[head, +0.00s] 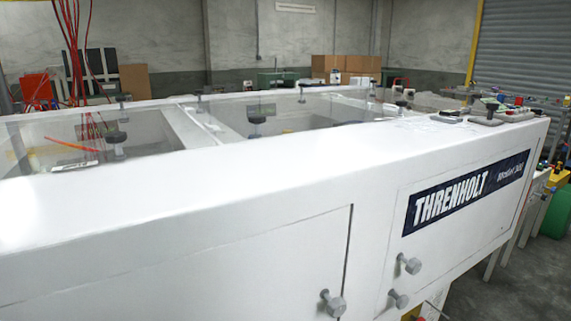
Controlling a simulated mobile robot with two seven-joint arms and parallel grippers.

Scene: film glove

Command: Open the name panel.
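The name panel (455,222) is a white panel on the right part of the machine's front, with a dark blue label reading THRENHOLT (467,191). It sits flush with the front and looks shut. Two grey knobs, an upper one (409,263) and a lower one (398,299), are near its lower left edge. A plain white panel (250,265) lies to its left, with its own grey knob (333,303) near its right edge. Neither of my grippers shows in the head view.
The white machine (200,185) fills the front of the view, with clear covers (300,110) and dark knobs on top. Small items (490,115) lie on its right end. Cardboard boxes (345,66) stand at the back. Open floor (500,290) shows at lower right.

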